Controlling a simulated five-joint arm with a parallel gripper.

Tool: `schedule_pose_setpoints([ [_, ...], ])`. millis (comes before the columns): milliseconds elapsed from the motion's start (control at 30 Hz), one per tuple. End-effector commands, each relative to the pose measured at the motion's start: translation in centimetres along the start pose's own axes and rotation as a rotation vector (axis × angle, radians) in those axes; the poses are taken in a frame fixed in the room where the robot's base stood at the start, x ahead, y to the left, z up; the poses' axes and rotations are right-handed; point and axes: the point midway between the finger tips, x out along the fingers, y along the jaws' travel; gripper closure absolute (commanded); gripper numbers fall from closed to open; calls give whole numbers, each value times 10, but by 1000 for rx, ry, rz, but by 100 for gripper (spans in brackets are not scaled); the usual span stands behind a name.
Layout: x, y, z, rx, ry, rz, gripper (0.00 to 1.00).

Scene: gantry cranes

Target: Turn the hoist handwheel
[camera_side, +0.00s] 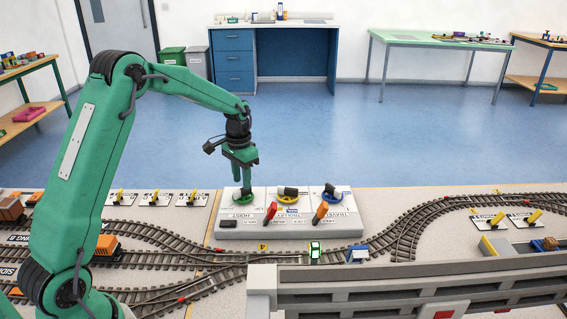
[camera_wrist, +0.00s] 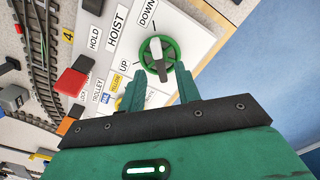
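The hoist handwheel (camera_wrist: 171,50) is a green ring with a light and dark grip bar across it, on the white panel by the words HOIST, UP and DOWN. In the side view the handwheel (camera_side: 238,200) is at the left of the control box (camera_side: 290,232), partly hidden by my gripper. My gripper (camera_side: 246,188) points down over it. In the wrist view my gripper (camera_wrist: 161,72) is open, its two green fingers apart on either side of the bar's dark end. I cannot tell whether the fingers touch the wheel.
The yellow trolley wheel (camera_side: 291,197) and the blue travel wheel (camera_side: 332,196) are to the right on the same box. A red lever (camera_side: 270,213) and an orange lever (camera_side: 320,213) stand at its front. Model tracks (camera_side: 215,259) and a grey crane beam (camera_side: 420,280) lie nearer the camera.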

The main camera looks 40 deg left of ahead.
Motion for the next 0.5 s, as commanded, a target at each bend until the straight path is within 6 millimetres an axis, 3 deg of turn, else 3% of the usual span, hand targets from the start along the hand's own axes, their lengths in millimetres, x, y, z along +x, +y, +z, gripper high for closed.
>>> schedule_pose_setpoints([
  [233,-34,0,0,0,2,-1,67],
  [500,-50,0,0,0,1,0,67],
])
